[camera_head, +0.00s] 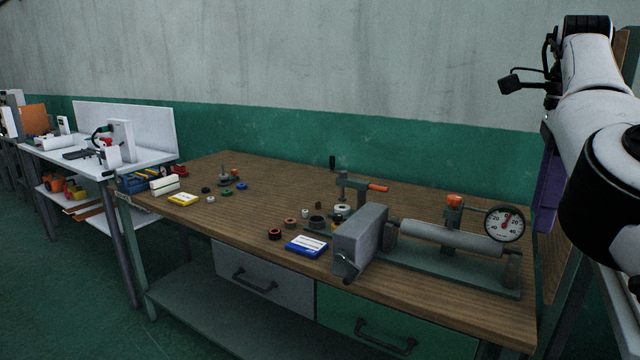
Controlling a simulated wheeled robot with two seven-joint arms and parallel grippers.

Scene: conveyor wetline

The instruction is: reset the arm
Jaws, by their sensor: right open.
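My right arm comes in from the right edge, a white link with a large black joint, raised above the right end of the workbench. My left gripper is not in view.
The wooden workbench (270,190) carries a grey fixture with a roller (450,236) and dial gauge (504,224), a blue-white box (307,245), a yellow-white box (183,199) and small rings. A purple object (548,190) stands beside my right arm. A white table (150,157) is left.

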